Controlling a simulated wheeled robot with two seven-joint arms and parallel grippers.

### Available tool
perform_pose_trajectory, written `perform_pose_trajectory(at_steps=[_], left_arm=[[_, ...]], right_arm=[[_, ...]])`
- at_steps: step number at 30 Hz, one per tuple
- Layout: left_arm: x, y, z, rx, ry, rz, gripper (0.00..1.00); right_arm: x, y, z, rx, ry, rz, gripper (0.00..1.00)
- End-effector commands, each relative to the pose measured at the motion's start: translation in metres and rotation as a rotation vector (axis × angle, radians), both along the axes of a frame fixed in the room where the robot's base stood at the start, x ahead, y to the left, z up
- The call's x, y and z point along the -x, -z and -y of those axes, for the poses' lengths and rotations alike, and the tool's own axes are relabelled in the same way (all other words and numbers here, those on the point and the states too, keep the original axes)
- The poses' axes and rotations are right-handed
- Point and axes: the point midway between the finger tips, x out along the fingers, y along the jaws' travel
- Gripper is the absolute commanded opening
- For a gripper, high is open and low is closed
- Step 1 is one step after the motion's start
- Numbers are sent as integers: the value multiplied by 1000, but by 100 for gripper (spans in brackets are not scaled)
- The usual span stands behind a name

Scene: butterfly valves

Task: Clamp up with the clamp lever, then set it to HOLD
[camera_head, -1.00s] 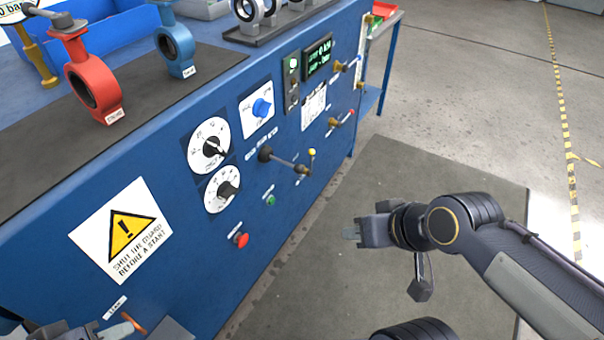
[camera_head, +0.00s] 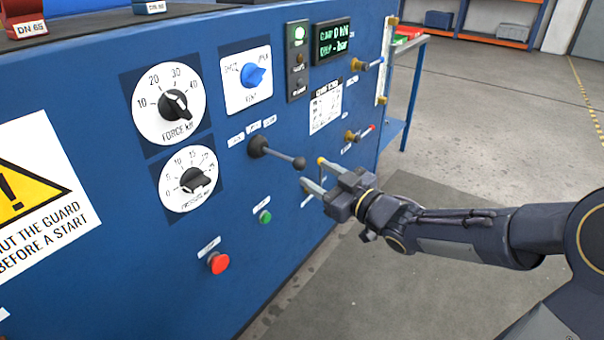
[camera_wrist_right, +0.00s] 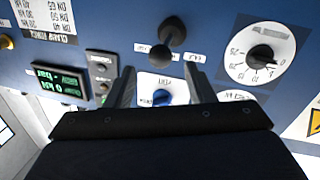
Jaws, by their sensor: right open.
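The clamp lever (camera_head: 275,152) is a black rod with a round knob. It sticks out of the blue panel below three small labels, its knob pointing right and slightly down in the head view. In the right wrist view the lever (camera_wrist_right: 172,30) shows above the fingertips, roughly in line with the gap. My right gripper (camera_head: 315,176) is open and empty, just right of and below the knob, apparently not touching it. Its spread fingers also show in the wrist view (camera_wrist_right: 160,78). The display (camera_head: 332,40) is lit green and reads 0 kN for clamp. My left gripper is out of view.
A yellow-tipped lever (camera_head: 321,161) is partly hidden by my right gripper. A red button (camera_head: 219,263), a green button (camera_head: 265,216), a blue selector (camera_head: 256,76) and two dials (camera_head: 170,103) share the panel. Open floor lies to the right.

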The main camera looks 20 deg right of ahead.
Motion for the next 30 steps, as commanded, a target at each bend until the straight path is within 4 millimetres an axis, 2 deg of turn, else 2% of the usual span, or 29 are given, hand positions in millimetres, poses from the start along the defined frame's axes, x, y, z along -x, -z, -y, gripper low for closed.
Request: perform_pose_trajectory(at_steps=[6, 12, 23, 30], left_arm=[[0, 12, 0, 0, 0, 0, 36], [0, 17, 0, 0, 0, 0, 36], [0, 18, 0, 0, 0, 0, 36], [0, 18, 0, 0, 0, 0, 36]], right_arm=[[-32, 2, -18, -1, -2, -1, 49], [-53, 1, -28, 0, -1, -1, 49], [-59, -1, -30, 0, 2, -2, 49], [-59, -1, -30, 0, 3, -3, 18]])
